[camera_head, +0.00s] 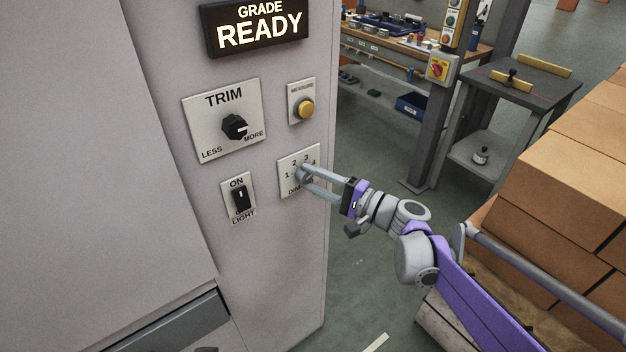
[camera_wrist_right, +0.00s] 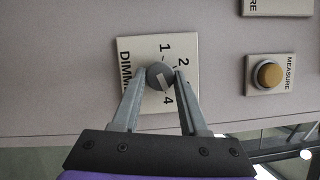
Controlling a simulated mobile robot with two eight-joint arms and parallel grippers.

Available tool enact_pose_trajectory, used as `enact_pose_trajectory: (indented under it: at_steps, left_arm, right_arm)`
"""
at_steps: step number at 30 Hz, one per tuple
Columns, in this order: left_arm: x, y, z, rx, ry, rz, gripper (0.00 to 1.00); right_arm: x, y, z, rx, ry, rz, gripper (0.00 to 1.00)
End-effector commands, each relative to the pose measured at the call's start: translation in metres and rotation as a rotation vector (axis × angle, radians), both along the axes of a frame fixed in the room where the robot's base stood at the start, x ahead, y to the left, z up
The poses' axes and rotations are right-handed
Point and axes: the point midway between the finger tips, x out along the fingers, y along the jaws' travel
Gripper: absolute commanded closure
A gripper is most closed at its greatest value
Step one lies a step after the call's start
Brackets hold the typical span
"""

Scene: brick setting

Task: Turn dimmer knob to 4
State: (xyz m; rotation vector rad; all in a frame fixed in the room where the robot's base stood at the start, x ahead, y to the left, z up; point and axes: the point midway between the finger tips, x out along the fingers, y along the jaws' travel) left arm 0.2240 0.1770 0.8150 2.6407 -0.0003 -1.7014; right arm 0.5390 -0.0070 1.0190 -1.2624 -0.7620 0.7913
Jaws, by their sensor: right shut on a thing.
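The dimmer plate (camera_head: 289,184) is a pale panel on the grey cabinet wall, with numbers around a round grey knob. In the right wrist view the plate (camera_wrist_right: 128,47) appears turned sideways, and the knob (camera_wrist_right: 159,76) sits between my fingers. The 1, 2 and 4 are readable there; the 3 is hidden by a finger. A pale mark shows on the knob face, but I cannot tell exactly which number it points at. My right gripper (camera_head: 301,173) is shut on the knob, reaching in from the right; it also shows in the right wrist view (camera_wrist_right: 160,78). My left gripper is not in view.
A TRIM plate with a black knob (camera_head: 235,127) is above left of the dimmer. A yellow MEASURE button (camera_head: 305,108) is above it, and a black LIGHT switch (camera_head: 240,198) is to its left. Stacked boxes (camera_head: 560,170) stand at the right, near my arm.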

Motion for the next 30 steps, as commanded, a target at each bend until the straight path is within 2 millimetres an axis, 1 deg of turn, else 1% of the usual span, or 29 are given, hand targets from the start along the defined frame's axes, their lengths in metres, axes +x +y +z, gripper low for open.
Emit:
enact_pose_trajectory:
  at_steps: [9,24,25,29,30]
  left_arm:
    - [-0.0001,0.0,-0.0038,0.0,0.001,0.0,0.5]
    - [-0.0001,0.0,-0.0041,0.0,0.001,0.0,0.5]
    - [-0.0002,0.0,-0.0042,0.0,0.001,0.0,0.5]
    - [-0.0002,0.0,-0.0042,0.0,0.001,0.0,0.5]
    - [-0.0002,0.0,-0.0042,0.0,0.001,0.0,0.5]
  right_arm:
    - [0.0002,-0.0001,-0.0012,0.086,0.061,-0.001,1.0]
    - [0.0002,0.0,-0.0009,0.099,0.072,-0.001,1.0]
    - [0.0001,0.0,-0.0009,0.099,0.072,-0.001,0.53]
    - [0.0001,0.0,-0.0009,0.098,0.071,-0.001,0.3]
    - [0.0,0.0001,-0.0009,0.098,0.071,-0.001,0.27]
